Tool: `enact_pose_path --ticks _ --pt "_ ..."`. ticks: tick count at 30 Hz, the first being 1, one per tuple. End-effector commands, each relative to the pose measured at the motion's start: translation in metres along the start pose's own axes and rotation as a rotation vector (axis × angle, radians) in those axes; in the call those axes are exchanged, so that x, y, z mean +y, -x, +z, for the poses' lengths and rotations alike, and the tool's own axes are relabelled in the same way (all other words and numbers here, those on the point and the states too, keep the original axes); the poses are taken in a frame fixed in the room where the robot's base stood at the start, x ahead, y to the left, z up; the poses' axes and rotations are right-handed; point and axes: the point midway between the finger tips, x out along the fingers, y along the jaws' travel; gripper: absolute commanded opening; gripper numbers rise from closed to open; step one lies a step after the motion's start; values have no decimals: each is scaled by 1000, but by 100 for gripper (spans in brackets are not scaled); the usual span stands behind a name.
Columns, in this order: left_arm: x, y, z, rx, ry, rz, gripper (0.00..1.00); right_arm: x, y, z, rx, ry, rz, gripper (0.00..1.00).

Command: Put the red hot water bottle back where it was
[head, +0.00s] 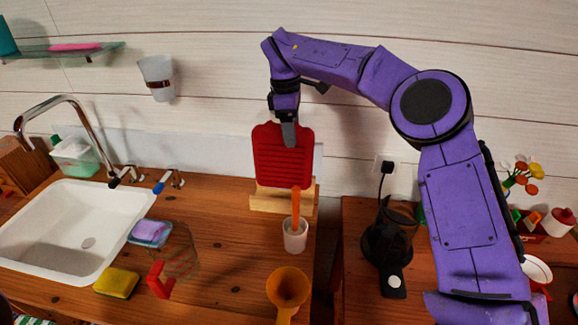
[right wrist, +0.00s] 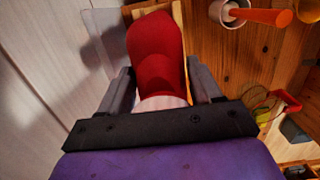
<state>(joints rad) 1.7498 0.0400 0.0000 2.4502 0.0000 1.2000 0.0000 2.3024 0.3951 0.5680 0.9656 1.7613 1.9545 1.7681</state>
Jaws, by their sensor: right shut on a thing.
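The red hot water bottle (head: 283,165) is a flat, ribbed shape, held upright near the back wall. My right gripper (head: 288,132) comes down from above and is shut on its upper end. In the right wrist view the red bottle (right wrist: 156,55) hangs between the two fingers (right wrist: 163,92), with a pale band at the grip. A light wooden stand (head: 258,202) is low behind the bottle's bottom edge on the counter. I cannot tell whether the bottle touches the stand. My left gripper is not in view.
A white cup (head: 295,238) with an orange-handled tool stands just in front of the stand. A yellow-orange funnel-like cup (head: 288,285) is nearer. The sink (head: 60,235), yellow sponge (head: 117,283) and a clear red-handled jug (head: 165,275) are left. A dark coffee maker (head: 388,240) stands right, past a gap.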

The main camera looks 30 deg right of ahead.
Motion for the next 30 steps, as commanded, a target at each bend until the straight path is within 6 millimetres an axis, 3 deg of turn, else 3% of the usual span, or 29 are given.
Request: enact_pose_path --ticks 12,23,24,26,30 --pt "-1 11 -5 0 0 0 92 0 -54 -5 4 -2 0 0" --pt "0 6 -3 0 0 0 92 0 -60 -5 4 -4 2 0" --pt "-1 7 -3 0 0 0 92 0 -61 -5 2 -4 0 70" --pt "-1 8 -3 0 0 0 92 0 -60 -5 2 -4 0 90" --pt "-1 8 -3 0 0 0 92 0 -60 -5 2 -3 0 90"
